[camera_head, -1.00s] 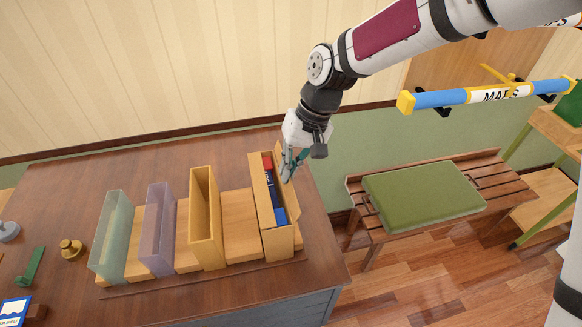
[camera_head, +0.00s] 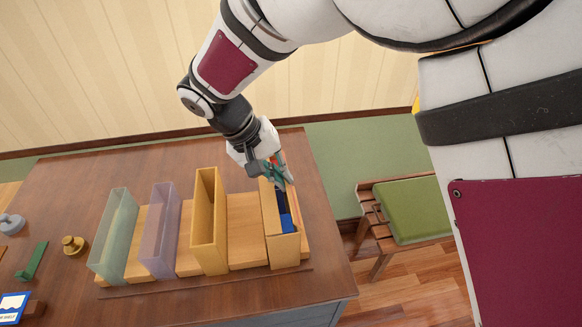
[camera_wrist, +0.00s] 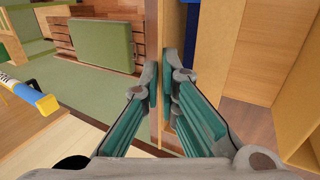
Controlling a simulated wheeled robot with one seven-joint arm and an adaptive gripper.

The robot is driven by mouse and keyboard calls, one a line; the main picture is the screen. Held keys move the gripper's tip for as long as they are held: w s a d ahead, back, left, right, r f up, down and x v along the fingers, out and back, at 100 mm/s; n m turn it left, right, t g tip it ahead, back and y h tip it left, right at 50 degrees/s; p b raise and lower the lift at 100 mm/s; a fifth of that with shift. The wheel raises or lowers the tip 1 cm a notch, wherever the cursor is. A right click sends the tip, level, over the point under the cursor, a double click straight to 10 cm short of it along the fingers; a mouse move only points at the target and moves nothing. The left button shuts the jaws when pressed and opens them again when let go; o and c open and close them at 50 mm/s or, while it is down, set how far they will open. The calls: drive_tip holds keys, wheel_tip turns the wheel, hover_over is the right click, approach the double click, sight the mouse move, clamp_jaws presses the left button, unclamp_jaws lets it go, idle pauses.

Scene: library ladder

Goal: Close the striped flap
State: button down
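A tan upright box (camera_head: 282,252) stands at the right end of the row on the dark desk, with blue and red items inside. A thin wooden panel shows at its far end, mostly behind my gripper; I make out no stripes, so I cannot tell if it is the striped flap. My gripper (camera_head: 278,174) is at the box's far upper end, pointing down. In the wrist view, the teal finger pads of my gripper (camera_wrist: 161,85) are close together with a narrow gap. Upright wood shows behind and between them; whether they grip it is unclear.
An open yellow box (camera_head: 207,225), a purple box (camera_head: 159,232) and a pale green box (camera_head: 114,238) stand to the left. A bench with a green cushion (camera_head: 415,208) is to the right, beyond the desk (camera_head: 200,308). A blue rod (camera_wrist: 28,93) shows at left.

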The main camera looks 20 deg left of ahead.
drive_tip(key=shift+s+a+f+t+h, duration=0.2)
drive_tip(key=shift+t+h, duration=0.25)
drive_tip(key=shift+h, duration=0.25)
drive_tip(key=shift+s+a+f+t+h, duration=0.1)
drive_tip(key=shift+a+f+t+h, duration=0.15)
drive_tip(key=shift+t+h, duration=0.35)
drive_tip(key=shift+s+a+f+t+h, duration=0.2)
drive_tip(key=shift+t+h, duration=0.15)
drive_tip(key=shift+h, duration=0.45)
drive_tip(key=c, duration=1.8)
unclamp_jaws()
drive_tip(key=shift+c, duration=0.2)
drive_tip(key=shift+a, duration=0.1)
drive_tip(key=v, duration=0.8)
drive_tip(key=shift+c, duration=0.5)
